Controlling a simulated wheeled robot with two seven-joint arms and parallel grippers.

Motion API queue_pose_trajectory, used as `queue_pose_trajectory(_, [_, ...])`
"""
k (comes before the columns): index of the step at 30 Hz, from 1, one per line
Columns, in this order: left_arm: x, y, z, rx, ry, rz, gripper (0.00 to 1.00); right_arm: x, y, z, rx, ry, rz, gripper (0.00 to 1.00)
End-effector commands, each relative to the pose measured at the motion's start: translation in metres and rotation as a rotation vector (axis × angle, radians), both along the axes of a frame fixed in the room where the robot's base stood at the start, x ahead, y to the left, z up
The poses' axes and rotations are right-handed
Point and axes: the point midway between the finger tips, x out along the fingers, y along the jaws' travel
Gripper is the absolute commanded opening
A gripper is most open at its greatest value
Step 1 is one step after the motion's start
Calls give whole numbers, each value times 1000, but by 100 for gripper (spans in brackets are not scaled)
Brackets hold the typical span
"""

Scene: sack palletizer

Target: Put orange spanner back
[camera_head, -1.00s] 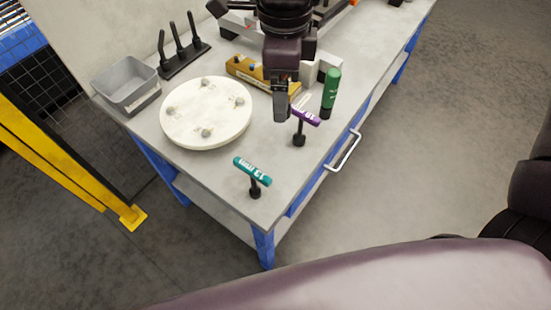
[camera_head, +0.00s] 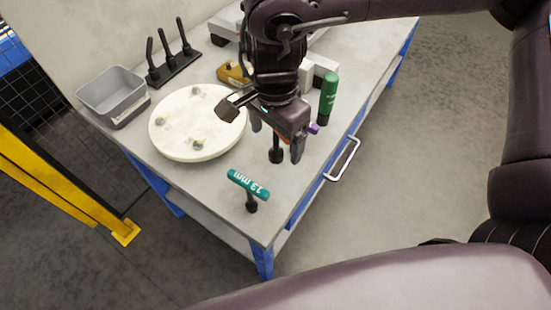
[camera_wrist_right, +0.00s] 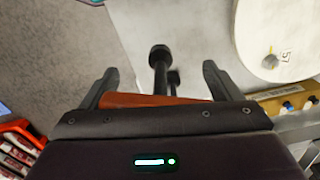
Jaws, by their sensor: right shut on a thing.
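My right gripper (camera_head: 276,138) is low over the front part of the workbench, shut on the orange spanner (camera_wrist_right: 140,100). In the right wrist view the orange handle lies across between the two fingers, and its black shaft and socket stick out past them. In the head view only a sliver of orange shows; the black socket hangs below the fingers. The purple spanner (camera_head: 313,128) is mostly hidden behind the gripper. The teal spanner (camera_head: 248,184), marked 13 mm, stands on its socket near the front corner. My left gripper is out of view.
A round white plate (camera_head: 178,138) with several knobs lies left of the gripper. Behind are a grey bin (camera_head: 112,100), a black rack (camera_head: 175,68) with three upright black pieces, and a yellow-brown block (camera_head: 232,74). A green-handled tool (camera_head: 328,95) stands at right.

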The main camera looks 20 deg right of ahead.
Motion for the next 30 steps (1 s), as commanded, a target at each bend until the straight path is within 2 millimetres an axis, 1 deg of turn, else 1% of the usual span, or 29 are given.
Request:
queue_pose_trajectory(1, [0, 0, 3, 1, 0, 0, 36, 0, 0, -9, -2, 2, 1, 62])
queue_pose_trajectory(3, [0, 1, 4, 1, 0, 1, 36, 0, 0, -21, -2, 1, 1, 62])
queue_pose_trajectory(6, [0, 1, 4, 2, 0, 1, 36, 0, 0, -31, -1, -2, 1, 62])
queue_pose_trajectory(11, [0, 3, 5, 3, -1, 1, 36, 0, 0, -42, -1, 0, 0, 62])
queue_pose_trajectory(18, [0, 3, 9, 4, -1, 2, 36, 0, 0, -75, -2, 0, -1, 62])
queue_pose_trajectory(20, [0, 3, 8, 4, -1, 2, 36, 0, 0, -78, 0, -1, -1, 62])
queue_pose_trajectory(26, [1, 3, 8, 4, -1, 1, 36, 1, 0, -78, 0, -2, -1, 62])
queue_pose_trajectory(30, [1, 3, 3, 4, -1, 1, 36, 0, 0, -83, 0, -1, -1, 62])
